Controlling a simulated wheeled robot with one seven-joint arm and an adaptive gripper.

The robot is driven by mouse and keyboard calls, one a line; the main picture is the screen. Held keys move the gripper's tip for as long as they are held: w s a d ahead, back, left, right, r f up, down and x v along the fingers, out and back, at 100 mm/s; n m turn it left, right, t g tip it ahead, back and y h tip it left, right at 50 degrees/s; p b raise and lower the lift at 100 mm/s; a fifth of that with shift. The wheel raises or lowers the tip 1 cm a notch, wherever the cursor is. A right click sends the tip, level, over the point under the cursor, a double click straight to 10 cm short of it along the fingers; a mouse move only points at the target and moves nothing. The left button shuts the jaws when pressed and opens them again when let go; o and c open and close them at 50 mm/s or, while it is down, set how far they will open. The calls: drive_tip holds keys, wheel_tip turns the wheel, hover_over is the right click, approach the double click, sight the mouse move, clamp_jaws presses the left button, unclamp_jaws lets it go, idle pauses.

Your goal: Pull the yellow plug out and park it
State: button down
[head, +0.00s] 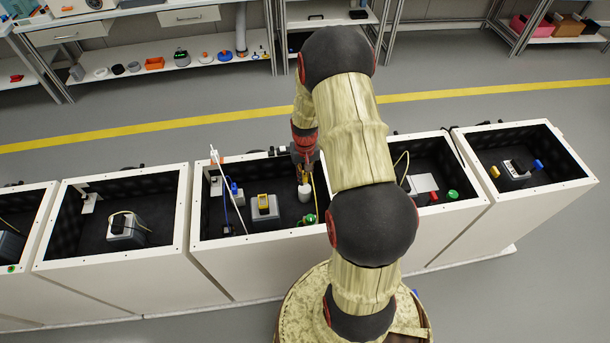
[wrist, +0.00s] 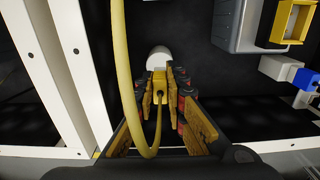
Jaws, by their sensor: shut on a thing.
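My gripper (wrist: 160,82) is shut on the yellow plug (wrist: 158,88) in the wrist view. A yellow cable (wrist: 122,60) loops from the plug's near end. A white round post (wrist: 159,58) lies just beyond the plug, in line with it. I cannot tell whether the plug touches or enters it. In the head view my gripper (head: 304,172) is above the white post (head: 305,193), in the right part of the middle cabinet (head: 215,242). A grey box with a yellow-framed socket (head: 263,204) stands to the left; the socket also shows in the wrist view (wrist: 292,22).
A blue connector (wrist: 305,78) on a white block sits near the wall. A white rod (head: 217,165) leans on the left side of the middle cabinet. A green round part (head: 308,219) lies near its front wall. Other open cabinets stand on both sides.

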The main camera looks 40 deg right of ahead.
sight(305, 184)
drive_tip(key=shift+f+b, duration=1.15)
drive_tip(key=shift+f, duration=1.05)
drive_tip(key=c, duration=1.7)
unclamp_jaws()
drive_tip(key=shift+c, duration=0.2)
drive_tip(key=shift+r, duration=0.1)
wheel_tip(305, 184, up, 12)
drive_tip(key=shift+f, duration=0.1)
